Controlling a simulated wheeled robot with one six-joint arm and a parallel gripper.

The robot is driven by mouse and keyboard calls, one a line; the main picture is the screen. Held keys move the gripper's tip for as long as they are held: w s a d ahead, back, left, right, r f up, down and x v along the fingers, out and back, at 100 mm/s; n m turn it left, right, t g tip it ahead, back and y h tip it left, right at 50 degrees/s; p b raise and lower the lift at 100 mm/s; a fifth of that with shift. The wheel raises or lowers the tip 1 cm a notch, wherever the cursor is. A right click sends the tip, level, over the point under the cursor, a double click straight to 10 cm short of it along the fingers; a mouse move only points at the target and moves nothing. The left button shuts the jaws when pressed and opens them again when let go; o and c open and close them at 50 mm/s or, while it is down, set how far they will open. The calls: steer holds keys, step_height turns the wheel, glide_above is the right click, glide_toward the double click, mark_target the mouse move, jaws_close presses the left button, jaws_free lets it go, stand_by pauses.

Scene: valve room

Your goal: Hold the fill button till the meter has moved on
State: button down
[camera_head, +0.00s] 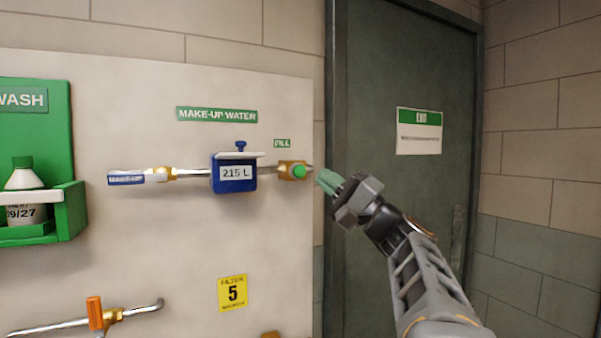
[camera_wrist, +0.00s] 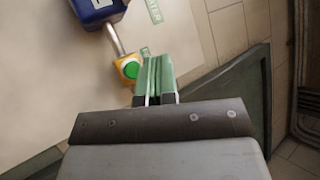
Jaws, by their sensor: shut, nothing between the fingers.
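The green fill button (camera_head: 299,172) sits on a brass block at the right end of the make-up water pipe, under a small FILL label (camera_head: 282,143). The blue meter (camera_head: 234,173) to its left reads what looks like 215 L. My gripper (camera_head: 322,178) has green fingers, shut and empty, just right of the button in the head view. In the wrist view the fingertips (camera_wrist: 157,60) lie close to the right of the button (camera_wrist: 131,70). A small gap shows between them in the picture; no contact is visible. The meter's lower part also shows in the wrist view (camera_wrist: 97,10).
A blue-handled make-up valve (camera_head: 126,180) is left of the meter. A green wash station with a bottle (camera_head: 25,190) is at far left. An orange-handled valve (camera_head: 95,313) and a yellow filter sign (camera_head: 233,293) are lower. A dark door (camera_head: 400,220) stands behind my arm.

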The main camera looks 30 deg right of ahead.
mark_target(304, 175)
steer(key=w+p, duration=0.3)
steer(key=w, duration=0.5)
steer(key=shift+w+p, duration=0.3)
steer(key=shift+p, duration=0.1)
steer(key=shift+w, duration=0.2)
stand_by(1.8)
steer(key=shift+w, duration=0.25)
steer(key=shift+w, duration=0.5)
stand_by(4.0)
